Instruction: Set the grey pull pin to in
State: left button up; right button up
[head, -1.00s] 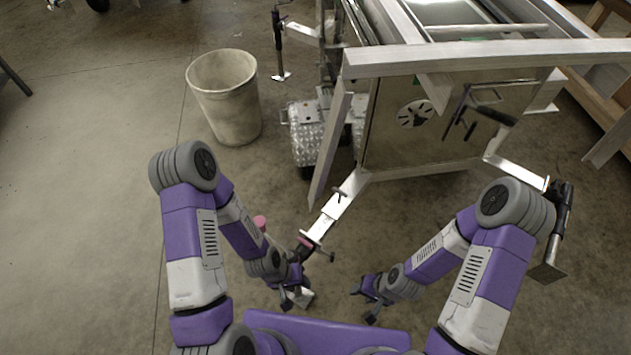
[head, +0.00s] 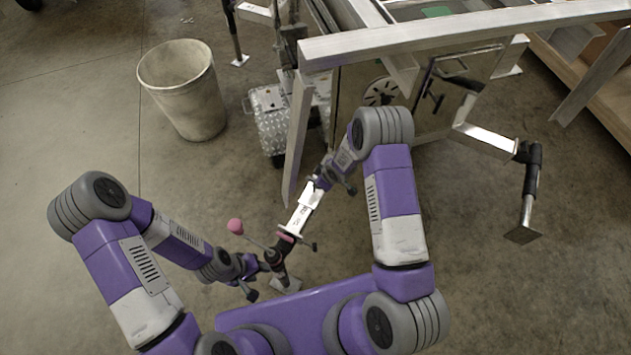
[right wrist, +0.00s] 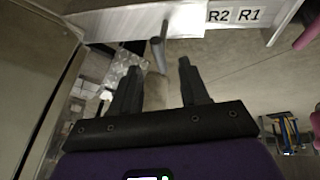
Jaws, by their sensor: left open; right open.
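The grey pull pin (right wrist: 158,52) shows in the right wrist view as a short grey rod with a rounded end, at a pale metal beam (right wrist: 185,20) marked R2 and R1. It lies in line with the gap between the fingers of my right gripper (right wrist: 159,68), which is open; contact cannot be told. In the head view my right gripper (head: 332,182) is at the upper end of the light swing-out arm (head: 306,205) and hides the pin. My left gripper (head: 260,280) is open beside the dark jack at that arm's lower end.
A pink knob (head: 235,226) on a crank sticks out near my left gripper. The trailer frame (head: 440,35) stands above and behind my right arm. A bin (head: 185,95) is at the upper left, with open floor around it. Another outrigger foot (head: 522,234) stands at the right.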

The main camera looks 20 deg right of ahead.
jog(key=b+x, duration=0.2)
jog(key=x, duration=0.5)
jog(key=shift+w+f, duration=0.1)
grip_shut()
